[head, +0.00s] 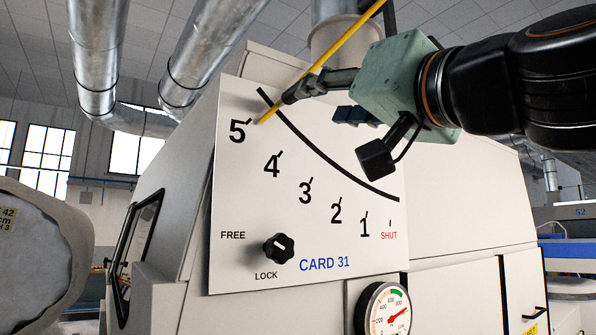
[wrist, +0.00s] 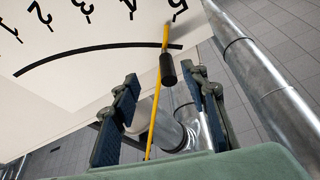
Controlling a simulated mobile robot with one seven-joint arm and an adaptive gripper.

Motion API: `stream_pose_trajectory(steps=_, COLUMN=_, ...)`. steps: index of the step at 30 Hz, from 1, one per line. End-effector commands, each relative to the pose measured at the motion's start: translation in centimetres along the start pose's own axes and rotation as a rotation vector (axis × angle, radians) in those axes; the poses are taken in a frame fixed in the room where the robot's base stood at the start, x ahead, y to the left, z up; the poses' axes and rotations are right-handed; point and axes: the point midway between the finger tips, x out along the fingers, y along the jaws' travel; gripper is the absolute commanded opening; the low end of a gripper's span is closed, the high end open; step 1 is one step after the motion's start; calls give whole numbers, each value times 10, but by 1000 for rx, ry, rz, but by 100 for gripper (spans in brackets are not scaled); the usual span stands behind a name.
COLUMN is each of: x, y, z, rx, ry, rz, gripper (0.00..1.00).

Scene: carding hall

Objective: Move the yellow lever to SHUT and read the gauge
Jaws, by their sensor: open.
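The yellow lever (head: 345,38) slants down from the top of the head view, its tip at the 5 mark. In the wrist view the yellow lever (wrist: 154,118) runs between the fingers, and its black grip (wrist: 168,69) appears just past the fingertips. My gripper (head: 336,125) is open in front of the white panel (head: 235,190); it also shows in the wrist view (wrist: 160,84). The scale runs from 5 to red SHUT (head: 389,236). The gauge (head: 368,301) is cut off at the bottom; its red needle points upper right, too small to read exactly.
A black knob (head: 278,249) sits by FREE and LOCK; its setting is hard to tell. A grey rounded roll (head: 35,255) stands at left. Metal ducts (head: 185,70) hang overhead. My arm covers the upper right of the head view.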

Motion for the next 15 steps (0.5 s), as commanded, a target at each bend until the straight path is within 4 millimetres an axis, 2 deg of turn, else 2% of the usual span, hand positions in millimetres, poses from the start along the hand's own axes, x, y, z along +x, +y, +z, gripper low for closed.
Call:
stream_pose_trajectory(steps=3, x=0, y=-7, z=-19, rx=5, ry=43, rz=-16, gripper=41)
stream_pose_trajectory(steps=7, x=11, y=-8, z=-23, rx=8, ry=48, rz=-17, gripper=41)
stream_pose_trajectory(steps=15, x=63, y=-9, z=-26, rx=8, ry=44, rz=-17, gripper=41)
